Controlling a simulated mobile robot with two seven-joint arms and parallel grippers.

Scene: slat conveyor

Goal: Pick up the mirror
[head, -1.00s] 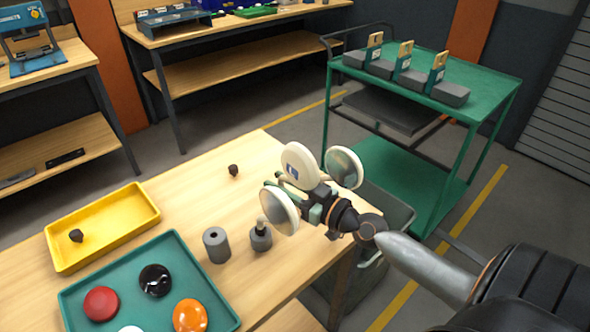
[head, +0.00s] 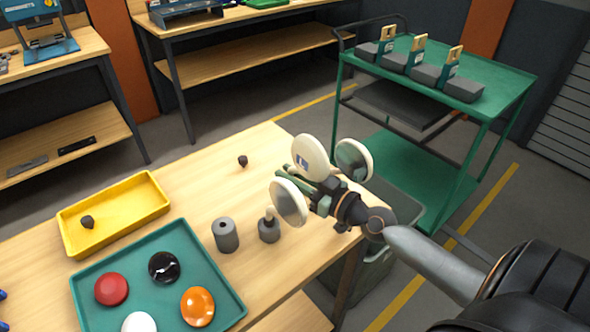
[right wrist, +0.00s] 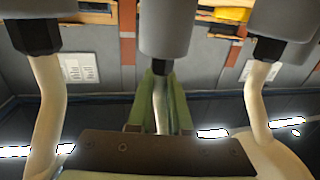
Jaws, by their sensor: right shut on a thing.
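Three round mirrors with cream rims stand close together near the table's right edge in the head view: a left one (head: 289,203), a middle one (head: 311,157) and a right one (head: 354,160). My right gripper (head: 305,183) reaches in among them from the right. In the right wrist view its green fingers (right wrist: 160,105) are shut around the cream stalk of the middle mirror (right wrist: 160,92). The stalk runs into a black nut and grey cylindrical stand (right wrist: 168,28). The other two stalks stand on either side. In the head view, my gripper hides most of the middle stalk. My left gripper is not in view.
An empty grey holder (head: 227,236) and another grey stand (head: 269,230) are left of the mirrors. A green tray (head: 210,262) of coloured discs and a yellow tray (head: 122,225) lie further left. A green cart (head: 500,100) stands behind right.

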